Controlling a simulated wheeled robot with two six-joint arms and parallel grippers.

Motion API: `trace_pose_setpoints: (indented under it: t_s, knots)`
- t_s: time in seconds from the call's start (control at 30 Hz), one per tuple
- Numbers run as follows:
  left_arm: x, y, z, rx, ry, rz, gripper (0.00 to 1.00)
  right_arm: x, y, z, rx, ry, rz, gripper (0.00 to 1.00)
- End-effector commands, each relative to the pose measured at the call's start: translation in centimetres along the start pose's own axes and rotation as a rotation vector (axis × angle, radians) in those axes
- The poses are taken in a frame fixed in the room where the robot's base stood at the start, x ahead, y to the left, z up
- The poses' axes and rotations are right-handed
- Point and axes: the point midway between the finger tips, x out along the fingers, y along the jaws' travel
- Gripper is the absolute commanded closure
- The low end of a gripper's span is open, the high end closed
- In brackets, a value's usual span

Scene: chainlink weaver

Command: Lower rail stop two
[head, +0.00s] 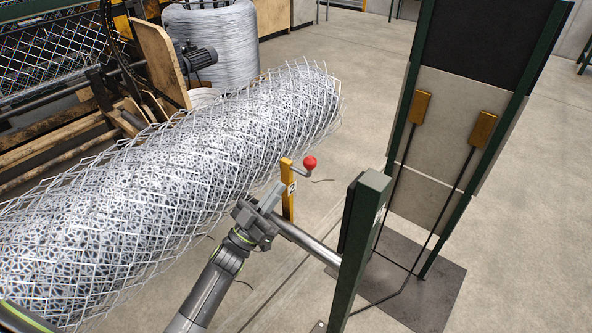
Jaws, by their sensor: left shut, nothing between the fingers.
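The rail stop is a yellow upright post (287,205) with a small label whose number is too small to read for certain. A grey crank with a red ball knob (310,163) sticks out from the post's upper part to the right. The post stands upright beside the roll of mesh. My left gripper (272,194) is shut and empty, just left of the post and below the knob. In this view its fingertips overlap or nearly reach the post; I cannot tell whether they touch. The post's foot is hidden behind my gripper and the rail. My right gripper is not in view.
A large chain-link mesh roll (150,190) fills the left. A steel rail tube (308,242) runs to a green post (362,250). A green-framed panel (440,150) with yellow blocks stands right. A wire coil (212,45) stands behind. Concrete floor is open at far right.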

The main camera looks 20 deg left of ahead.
Motion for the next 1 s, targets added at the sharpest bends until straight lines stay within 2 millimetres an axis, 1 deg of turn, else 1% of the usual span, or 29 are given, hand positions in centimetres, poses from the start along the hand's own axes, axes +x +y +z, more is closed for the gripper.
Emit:
trace_pose_setpoints:
  t_s: [0.03, 0.13, 0.17, 0.2, 0.3, 0.53, 1.0]
  knots:
    - [1.4, 0.0, -0.3, -0.002, 0.004, 0.001, 1.0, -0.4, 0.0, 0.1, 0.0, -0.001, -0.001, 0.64]
    - [3.5, 0.0, -0.2, -0.001, 0.003, 0.001, 1.0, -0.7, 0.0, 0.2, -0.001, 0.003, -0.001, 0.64]
    - [3.9, 0.0, 0.0, -0.002, 0.002, 0.001, 1.0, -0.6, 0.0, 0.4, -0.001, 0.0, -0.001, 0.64]
    - [4.1, 0.0, 0.8, -0.003, 0.0, -0.001, 1.0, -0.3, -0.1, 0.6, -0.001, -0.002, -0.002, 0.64]
    - [5.0, 0.0, 1.8, -0.002, 0.0, -0.001, 1.0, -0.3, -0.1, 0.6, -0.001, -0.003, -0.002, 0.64]
    - [6.0, 0.0, 2.8, 0.0, 0.0, 0.0, 1.0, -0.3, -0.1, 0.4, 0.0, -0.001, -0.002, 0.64]
    - [6.2, 0.0, 2.8, -0.001, -0.006, -0.001, 1.0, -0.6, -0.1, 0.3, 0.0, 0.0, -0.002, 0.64]
